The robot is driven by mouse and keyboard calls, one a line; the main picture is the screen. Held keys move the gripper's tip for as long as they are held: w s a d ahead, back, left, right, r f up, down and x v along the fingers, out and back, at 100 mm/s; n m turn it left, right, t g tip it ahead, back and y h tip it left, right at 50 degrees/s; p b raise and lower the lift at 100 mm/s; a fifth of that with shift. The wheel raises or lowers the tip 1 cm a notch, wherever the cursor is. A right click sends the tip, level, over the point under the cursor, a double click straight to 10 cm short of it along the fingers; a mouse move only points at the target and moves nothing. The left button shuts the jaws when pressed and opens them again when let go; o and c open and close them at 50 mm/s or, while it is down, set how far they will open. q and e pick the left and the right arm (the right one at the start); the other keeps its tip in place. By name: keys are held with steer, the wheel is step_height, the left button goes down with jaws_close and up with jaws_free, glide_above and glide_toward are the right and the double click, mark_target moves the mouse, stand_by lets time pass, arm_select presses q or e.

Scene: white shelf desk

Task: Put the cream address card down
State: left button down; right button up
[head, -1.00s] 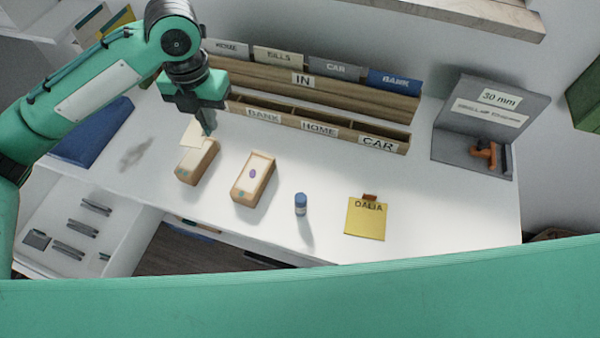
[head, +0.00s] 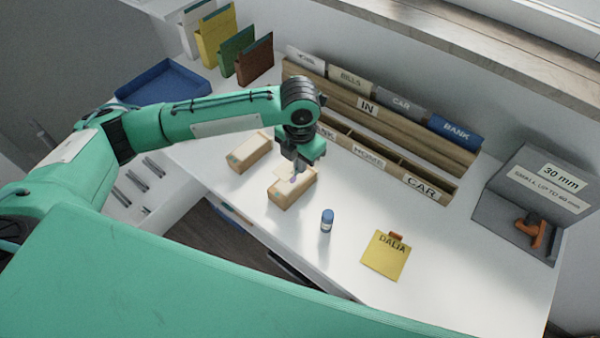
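The cream address card (head: 284,174) is small and partly hidden; it shows as a pale flap at my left gripper's fingertips. My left gripper (head: 297,168) points down, shut on the card, over the right-hand wooden block (head: 285,196). A purple mark shows on that block's pale top beside the fingertips. I cannot tell whether the card touches the block. The other wooden block (head: 247,153), also with a pale top, lies to the left and is clear of the gripper. My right gripper is not in view.
A blue-capped bottle (head: 327,221) and a yellow DALIA note (head: 386,256) are on the white desk. Behind the gripper is a wooden sorter (head: 390,170) with labelled slots. A grey stand (head: 520,220) with an orange-handled stamp is at right. A blue tray (head: 165,84) is at back left.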

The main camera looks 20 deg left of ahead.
mark_target(299, 184)
arm_select(q)
steer(key=shift+f, duration=0.75)
step_height(299, 184, down, 4)
steer(key=shift+f, duration=0.2)
steer(key=c, duration=1.6)
jaws_free()
steer(key=shift+f, duration=0.1)
